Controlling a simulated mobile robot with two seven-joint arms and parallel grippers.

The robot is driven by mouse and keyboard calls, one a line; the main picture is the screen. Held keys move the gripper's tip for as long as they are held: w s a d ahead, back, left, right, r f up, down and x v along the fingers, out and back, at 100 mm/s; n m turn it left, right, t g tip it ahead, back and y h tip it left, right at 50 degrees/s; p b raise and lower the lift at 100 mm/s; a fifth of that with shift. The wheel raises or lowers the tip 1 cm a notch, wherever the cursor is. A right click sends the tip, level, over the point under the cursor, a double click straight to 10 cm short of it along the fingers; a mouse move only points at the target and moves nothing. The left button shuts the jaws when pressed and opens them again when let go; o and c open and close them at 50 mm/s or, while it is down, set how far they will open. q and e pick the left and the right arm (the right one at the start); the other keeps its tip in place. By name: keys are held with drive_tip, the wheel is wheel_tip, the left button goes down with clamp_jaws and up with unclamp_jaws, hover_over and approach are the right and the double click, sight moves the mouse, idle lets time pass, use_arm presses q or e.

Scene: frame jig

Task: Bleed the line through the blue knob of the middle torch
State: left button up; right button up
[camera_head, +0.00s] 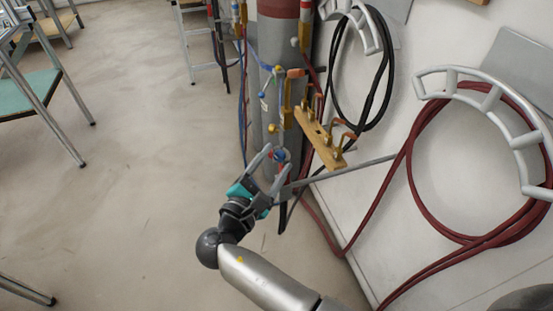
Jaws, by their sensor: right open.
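My right gripper (275,160) is open, its two grey fingers pointing up towards the foot of the grey cylinder (269,60). A small blue knob (280,155), with a red one beside it, shows at the fingertips; I cannot tell whether the fingers touch it. The torch body that carries this knob is largely hidden by the gripper. Higher up, more small coloured knobs and valve parts (277,69) hang in front of the cylinder, with another blue knob (262,94) on the left. Which torch is the middle one is not clear. My left gripper is out of view.
A wooden rack (320,140) with orange hooks stands right of the cylinder. A grey bar (350,168) runs from behind the gripper towards the wall. Dark red hose (412,190) and black hose (337,75) hang on wall brackets.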

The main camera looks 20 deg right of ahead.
drive_tip(key=shift+c, duration=0.7)
clamp_jaws()
drive_tip(key=n+p, duration=0.2)
drive_tip(key=p, duration=0.1)
drive_tip(key=shift+r, duration=0.25)
drive_tip(key=shift+f+n+p, duration=0.2)
drive_tip(key=shift+n+p, duration=0.9)
drive_tip(key=shift+o, duration=0.7)
unclamp_jaws()
